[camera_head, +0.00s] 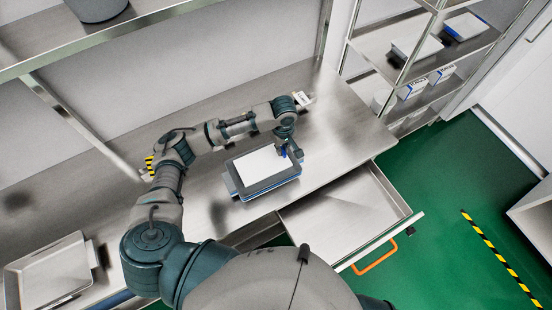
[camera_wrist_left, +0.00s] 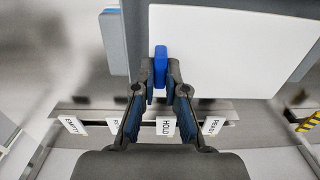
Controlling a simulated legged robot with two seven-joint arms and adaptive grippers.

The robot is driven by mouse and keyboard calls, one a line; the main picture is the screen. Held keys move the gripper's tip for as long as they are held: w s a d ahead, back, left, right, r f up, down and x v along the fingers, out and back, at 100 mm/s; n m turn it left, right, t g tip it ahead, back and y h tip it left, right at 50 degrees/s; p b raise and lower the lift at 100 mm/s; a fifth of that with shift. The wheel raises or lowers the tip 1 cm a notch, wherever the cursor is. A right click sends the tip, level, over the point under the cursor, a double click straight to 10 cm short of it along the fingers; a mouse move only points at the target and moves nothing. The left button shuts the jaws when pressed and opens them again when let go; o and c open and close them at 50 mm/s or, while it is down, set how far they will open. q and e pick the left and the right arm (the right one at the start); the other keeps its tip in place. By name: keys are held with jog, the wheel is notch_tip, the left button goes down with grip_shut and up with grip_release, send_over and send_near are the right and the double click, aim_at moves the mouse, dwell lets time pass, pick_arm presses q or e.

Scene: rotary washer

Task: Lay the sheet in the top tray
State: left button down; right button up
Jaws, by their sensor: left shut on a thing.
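A white sheet (camera_head: 262,168) shows over a dark grey tray (camera_head: 275,183) with blue edges on the steel counter. The sheet fills much of the wrist view (camera_wrist_left: 225,45), with the tray's grey rim (camera_wrist_left: 113,40) at its left. My left gripper (camera_head: 288,152) is over the sheet's right end. In the wrist view its fingers (camera_wrist_left: 160,75) are shut on a small blue tab (camera_wrist_left: 160,58) at the sheet's edge. I cannot tell whether the sheet rests on the tray or is just above it. My right gripper is out of view.
An open steel drawer (camera_head: 345,215) with an orange handle (camera_head: 376,255) juts out below the counter. An empty metal tray (camera_head: 50,272) stands at the left. Shelving (camera_head: 420,60) stands at the back right. Label cards, including HOLD (camera_wrist_left: 165,126), show in the wrist view.

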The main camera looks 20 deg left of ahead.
pick_arm(q)
notch_tip(320, 180, down, 6)
jog(key=shift+r, duration=0.25)
jog(key=c, duration=1.2)
grip_release()
jog(key=shift+r, duration=0.1)
notch_tip(320, 180, up, 12)
jog(key=shift+f, duration=0.1)
